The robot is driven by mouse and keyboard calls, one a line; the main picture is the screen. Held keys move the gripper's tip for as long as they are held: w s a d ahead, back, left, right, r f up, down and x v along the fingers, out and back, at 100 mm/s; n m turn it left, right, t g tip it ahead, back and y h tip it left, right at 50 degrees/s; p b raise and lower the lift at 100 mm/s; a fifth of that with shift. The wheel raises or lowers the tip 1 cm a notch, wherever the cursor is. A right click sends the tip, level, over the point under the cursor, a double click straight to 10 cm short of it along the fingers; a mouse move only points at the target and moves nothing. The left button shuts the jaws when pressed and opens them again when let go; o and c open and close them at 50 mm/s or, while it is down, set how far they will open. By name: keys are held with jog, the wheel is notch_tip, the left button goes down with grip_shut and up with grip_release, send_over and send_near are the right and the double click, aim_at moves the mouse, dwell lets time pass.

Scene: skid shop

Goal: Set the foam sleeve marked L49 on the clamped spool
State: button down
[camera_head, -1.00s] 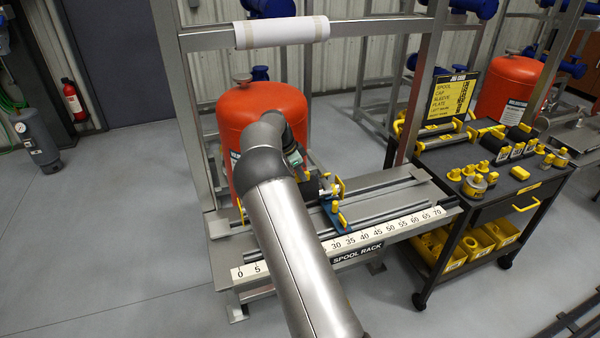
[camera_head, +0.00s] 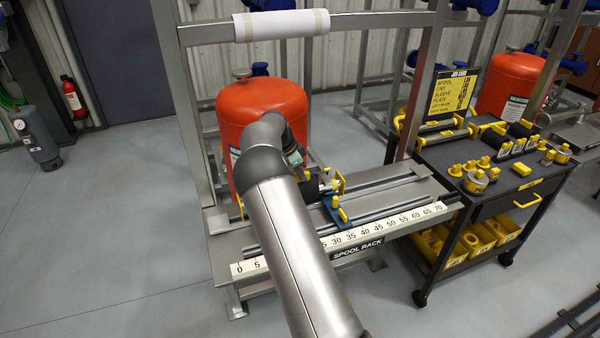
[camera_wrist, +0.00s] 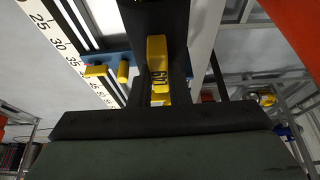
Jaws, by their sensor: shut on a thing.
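The tab belongs to a black sleeve (camera_head: 309,188), seen beside my gripper in the head view. My wrist hides much of the sleeve. Just right of it, a short silvery part, apparently the clamped spool (camera_head: 329,185), shows by a yellow clamp (camera_head: 340,183) on a blue base (camera_head: 334,211). I cannot tell whether sleeve and spool touch. The blue base also shows in the wrist view (camera_wrist: 108,62).
The spool rack has a numbered scale (camera_head: 390,232) along its front edge. A red tank (camera_head: 262,105) stands close behind my wrist. A dark cart (camera_head: 500,185) at right carries black sleeves, yellow parts and a sign (camera_head: 452,95). Yellow bins (camera_head: 480,233) sit below.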

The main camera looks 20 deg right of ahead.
jog(key=shift+f, duration=0.1)
jog(key=shift+f+b, duration=0.55)
jog(key=shift+f+b, duration=0.3)
jog(key=shift+f, duration=0.05)
dwell(0.4)
jog(key=c, duration=1.3)
grip_release()
jog(key=shift+c, duration=0.7)
jog(key=shift+r, duration=0.2)
